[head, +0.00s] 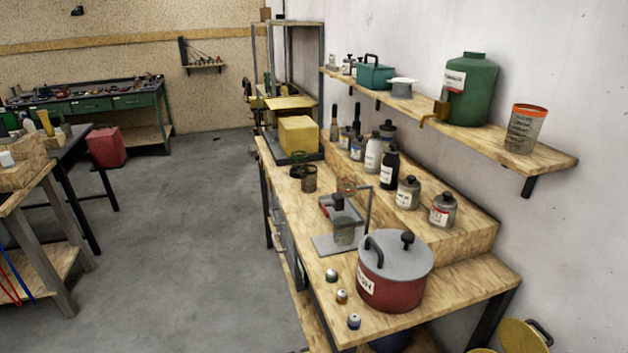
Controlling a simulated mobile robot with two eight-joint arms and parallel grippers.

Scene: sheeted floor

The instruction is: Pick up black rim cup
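A small dark, see-through cup with a black rim (309,179) stands upright on the wooden workbench (375,328) along the right wall. It is in the middle of the head view, left of the raised wooden step and in front of a yellow box. It looks empty, but it is too small to be sure. Neither of my grippers shows in the head view.
A red pot (395,285) with a grey lid stands at the bench's near end. A grey stand (332,244) lies between it and the cup. Several bottles and jars (408,193) line the raised step. A shelf (500,150) hangs above. The concrete floor (190,230) left of the bench is clear.

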